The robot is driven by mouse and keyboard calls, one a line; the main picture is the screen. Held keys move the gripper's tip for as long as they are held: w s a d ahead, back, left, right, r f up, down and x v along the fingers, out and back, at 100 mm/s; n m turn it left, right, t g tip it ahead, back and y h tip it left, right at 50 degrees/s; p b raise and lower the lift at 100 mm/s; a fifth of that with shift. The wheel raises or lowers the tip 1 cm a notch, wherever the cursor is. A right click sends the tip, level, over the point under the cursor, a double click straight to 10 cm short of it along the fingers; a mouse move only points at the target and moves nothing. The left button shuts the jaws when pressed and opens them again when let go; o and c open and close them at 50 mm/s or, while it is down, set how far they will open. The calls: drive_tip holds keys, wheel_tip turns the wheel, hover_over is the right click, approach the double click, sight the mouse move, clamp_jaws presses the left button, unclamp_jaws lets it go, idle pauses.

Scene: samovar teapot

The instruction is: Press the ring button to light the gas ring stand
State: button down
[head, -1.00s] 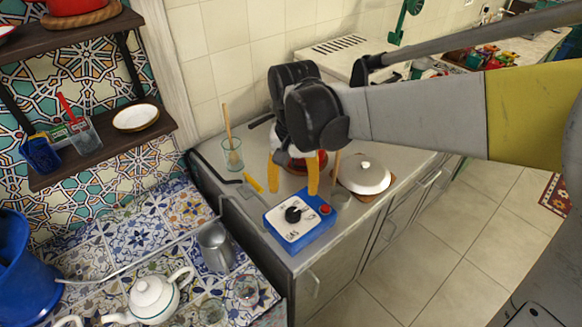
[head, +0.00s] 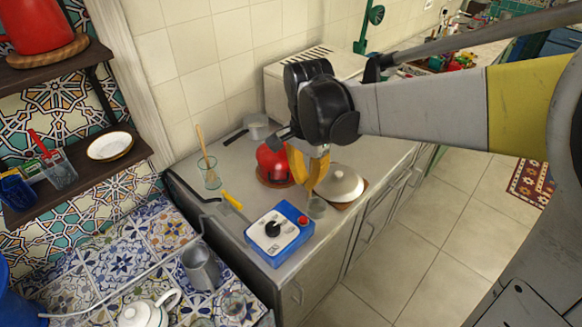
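A blue box (head: 262,257) with a white top panel, a black knob (head: 272,229) and lettering sits on the grey counter near its front edge. A small red button (head: 303,220) is at the right corner of its top. My gripper (head: 307,190) points down above and behind the button, apart from it. Its two yellow fingers converge at their tips and look shut, with nothing seen between them. I cannot make out a gas ring stand for certain.
A small glass (head: 317,207) stands close to the button. A glass with a wooden spoon (head: 210,178) and a yellow-handled tool (head: 231,200) are left. A metal jug (head: 200,266) stands front left.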

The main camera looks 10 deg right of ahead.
sight(307, 220)
drive_tip(key=shift+d, duration=0.15)
drive_tip(key=f+b, duration=0.3)
drive_tip(key=f, duration=0.4)
drive_tip(key=f+b, duration=0.3)
drive_tip(key=f, duration=0.4)
drive_tip(key=shift+w+d, duration=0.1)
drive_tip(key=shift+d, duration=0.1)
wheel_tip(307, 220, down, 2)
drive_tip(key=shift+f+b, duration=0.1)
drive_tip(key=shift+b, duration=0.65)
wheel_tip(307, 220, up, 14)
drive_tip(key=p, duration=0.7)
drive_tip(key=shift+a, duration=0.2)
drive_tip(key=shift+r, duration=0.2)
